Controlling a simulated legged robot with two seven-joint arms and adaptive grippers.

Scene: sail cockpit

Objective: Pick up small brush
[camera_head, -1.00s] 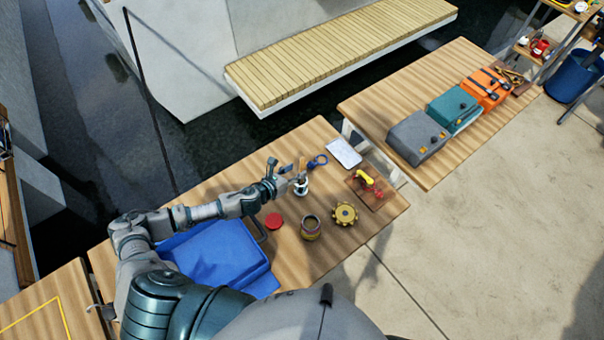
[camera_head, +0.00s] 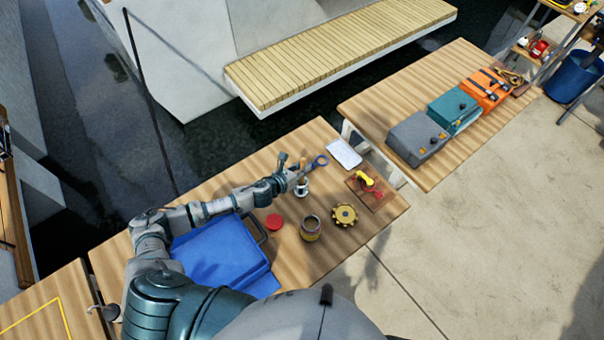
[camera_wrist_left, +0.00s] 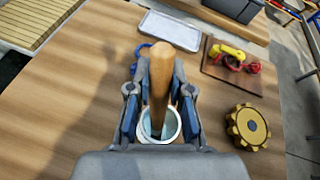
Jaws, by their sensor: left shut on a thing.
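The small brush shows as a wooden handle standing up in the left wrist view (camera_wrist_left: 161,78); its lower end is inside a pale cup (camera_wrist_left: 173,130). In the head view the cup (camera_head: 302,189) stands on the wooden table, beyond the red disc. My left gripper (camera_head: 297,176) is at the brush above the cup. In the wrist view its fingers (camera_wrist_left: 158,110) are on both sides of the handle and shut on it. The bristles are hidden in the cup. My right gripper is not in view.
A blue bin (camera_head: 222,252), a red disc (camera_head: 274,221), an open can (camera_head: 310,228) and a yellow gear-like part (camera_head: 344,214) are near the cup. A white tray (camera_head: 344,153) and a board with a yellow tool (camera_head: 374,190) lie farther right. Water borders the table's far side.

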